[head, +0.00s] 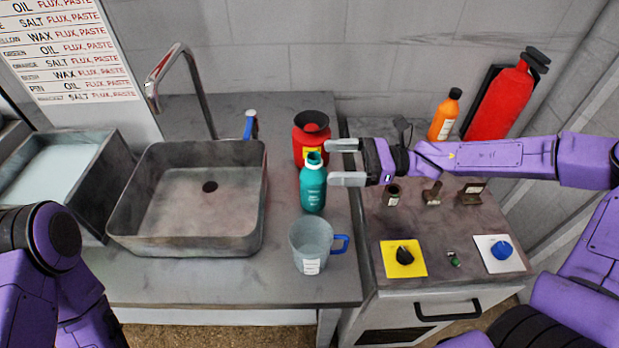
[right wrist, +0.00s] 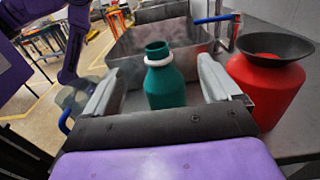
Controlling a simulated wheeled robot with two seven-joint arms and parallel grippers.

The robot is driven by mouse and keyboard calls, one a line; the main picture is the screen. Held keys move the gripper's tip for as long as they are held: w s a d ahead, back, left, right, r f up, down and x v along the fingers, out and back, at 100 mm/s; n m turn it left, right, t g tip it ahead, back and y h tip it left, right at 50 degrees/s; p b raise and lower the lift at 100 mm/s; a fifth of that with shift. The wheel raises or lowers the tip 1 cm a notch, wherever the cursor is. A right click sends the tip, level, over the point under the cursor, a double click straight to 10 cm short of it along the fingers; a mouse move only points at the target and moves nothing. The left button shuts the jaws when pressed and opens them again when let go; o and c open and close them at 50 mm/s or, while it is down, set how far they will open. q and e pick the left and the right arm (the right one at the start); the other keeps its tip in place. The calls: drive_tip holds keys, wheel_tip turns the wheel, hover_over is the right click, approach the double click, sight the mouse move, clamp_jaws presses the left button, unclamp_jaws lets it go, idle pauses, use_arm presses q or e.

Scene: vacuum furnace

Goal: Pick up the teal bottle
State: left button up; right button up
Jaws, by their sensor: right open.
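The teal bottle (head: 313,188) stands upright on the grey counter, between the sink and the right-hand cabinet. It has a white ring at its neck. My right gripper (head: 345,163) is open, coming in from the right at the height of the bottle's upper part. In the right wrist view the bottle (right wrist: 165,82) shows between the two spread fingers (right wrist: 162,88), with gaps on both sides; I cannot tell how deep between them it is. Of my left arm, only purple links show at the left of the head view; its gripper is out of frame.
A red container (head: 311,135) with a dark funnel top stands just behind the bottle, close to one finger. A clear jug (head: 312,243) with a blue handle stands in front. The sink (head: 187,240) is to the left. An orange bottle (head: 444,115) and red extinguisher (head: 498,100) stand at the back right.

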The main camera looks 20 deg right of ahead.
sight(305, 176)
drive_tip(key=f, duration=0.2)
drive_tip(key=s+f, duration=0.1)
drive_tip(key=f, duration=0.1)
drive_tip(key=shift+d, duration=0.15)
drive_tip(key=shift+w+a+f, duration=0.3)
drive_tip(key=shift+w+a, duration=0.4)
drive_tip(key=shift+w, duration=0.1)
drive_tip(key=x, duration=0.2)
drive_tip(key=p+x, duration=0.1)
drive_tip(key=x, duration=0.2)
drive_tip(key=shift+s+a+r, duration=0.2)
drive_tip(key=shift+a, duration=0.25)
drive_tip(key=shift+w+a+f, duration=0.15)
drive_tip(key=shift+w, duration=0.1)
drive_tip(key=shift+s, duration=0.1)
drive_tip(key=c, duration=1)
use_arm(q)
drive_tip(key=shift+d+r, duration=0.1)
drive_tip(key=shift+r, duration=0.6)
use_arm(e)
drive_tip(key=shift+c, duration=0.7)
use_arm(q)
drive_tip(key=shift+s, duration=0.1)
